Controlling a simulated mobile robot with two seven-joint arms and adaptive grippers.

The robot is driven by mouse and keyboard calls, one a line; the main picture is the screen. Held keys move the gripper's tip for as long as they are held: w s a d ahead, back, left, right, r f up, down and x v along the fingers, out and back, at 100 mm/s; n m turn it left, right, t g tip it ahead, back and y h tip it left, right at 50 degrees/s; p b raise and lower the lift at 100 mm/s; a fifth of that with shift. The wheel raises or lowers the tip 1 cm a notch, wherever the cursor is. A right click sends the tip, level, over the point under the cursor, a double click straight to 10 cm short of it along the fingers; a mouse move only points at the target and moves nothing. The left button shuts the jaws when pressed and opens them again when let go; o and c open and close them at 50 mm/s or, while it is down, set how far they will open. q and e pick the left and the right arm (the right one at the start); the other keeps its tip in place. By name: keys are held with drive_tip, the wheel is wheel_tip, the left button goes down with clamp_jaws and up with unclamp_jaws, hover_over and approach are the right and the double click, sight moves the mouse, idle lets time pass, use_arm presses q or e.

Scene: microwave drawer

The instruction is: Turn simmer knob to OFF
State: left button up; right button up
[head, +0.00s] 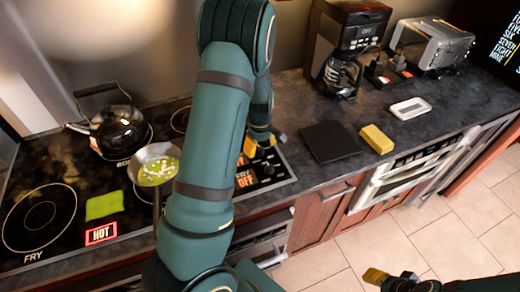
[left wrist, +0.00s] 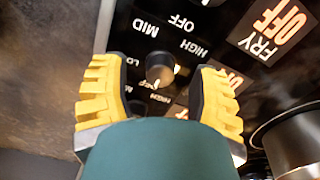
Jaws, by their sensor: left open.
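My left gripper (head: 264,141) is over the stove's control panel (head: 283,172) in the head view, partly behind my arm. In the left wrist view my left gripper (left wrist: 160,95) is open, its yellow fingers on either side of a dark round knob (left wrist: 160,69). A gap shows between the knob and each finger. Printed words OFF, HIGH, MID and LO surround the knobs. Another knob's edge appears at the top. I cannot read which burner the framed knob belongs to. My right gripper (head: 389,278) is low at the right, over the floor; its opening is unclear.
A black kettle (head: 120,132) and a pan (head: 150,158) with green and white contents stand on the stove. A black mat (head: 331,142) and yellow sponge (head: 377,139) lie on the counter right of the stove.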

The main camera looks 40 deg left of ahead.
sight(260, 149)
use_arm(q)
wheel_tip(260, 149, up, 11)
drive_tip(key=shift+f, duration=0.2)
drive_tip(key=shift+s, duration=0.1)
idle(0.5)
